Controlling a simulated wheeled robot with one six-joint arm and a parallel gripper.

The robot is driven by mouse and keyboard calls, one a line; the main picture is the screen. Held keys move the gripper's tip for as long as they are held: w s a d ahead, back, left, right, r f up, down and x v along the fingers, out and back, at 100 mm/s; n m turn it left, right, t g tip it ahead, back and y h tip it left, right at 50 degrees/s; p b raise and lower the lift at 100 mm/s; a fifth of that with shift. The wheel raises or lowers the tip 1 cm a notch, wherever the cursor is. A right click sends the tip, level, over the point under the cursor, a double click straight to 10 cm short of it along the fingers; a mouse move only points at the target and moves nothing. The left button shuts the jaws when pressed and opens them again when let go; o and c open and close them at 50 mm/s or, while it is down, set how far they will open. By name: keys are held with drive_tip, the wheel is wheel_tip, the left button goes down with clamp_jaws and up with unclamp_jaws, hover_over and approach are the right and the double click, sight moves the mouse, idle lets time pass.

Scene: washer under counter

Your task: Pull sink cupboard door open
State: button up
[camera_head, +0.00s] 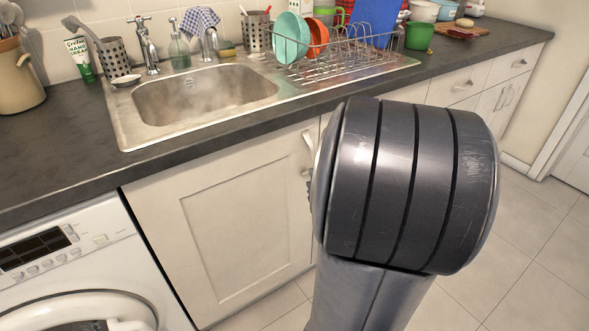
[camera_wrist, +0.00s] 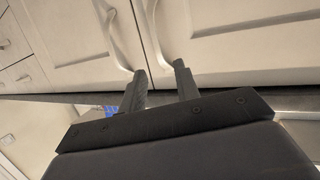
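The sink cupboard door (camera_head: 235,235) is a cream panelled door below the sink, and it looks shut. Its pale bow handle (camera_head: 308,142) is near its upper right corner, partly hidden by my arm. The wrist view is upside down: the door (camera_wrist: 245,45) fills the right, with its handle (camera_wrist: 150,35) running down towards the gap between my fingers. My gripper (camera_wrist: 161,75) is open, its two dark fingers apart. The handle's end shows in the gap; I cannot tell if it is between the fingers or just beyond.
A neighbouring cupboard door has its own handle (camera_wrist: 117,35) close beside. A white washing machine (camera_head: 80,270) stands left of the sink cupboard. The dark worktop (camera_head: 75,150) overhangs the doors. Tiled floor (camera_head: 525,270) is free at right.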

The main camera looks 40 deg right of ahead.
wheel_tip(320, 180, down, 4)
drive_tip(key=s+d+n+t+y+b, duration=0.1)
drive_tip(key=s+d+t+y+b, duration=0.1)
drive_tip(key=t+b, duration=0.15)
drive_tip(key=b+x, duration=0.2)
drive_tip(key=x, duration=0.8)
drive_tip(key=shift+w, duration=0.35)
drive_tip(key=shift+c, duration=0.3)
clamp_jaws()
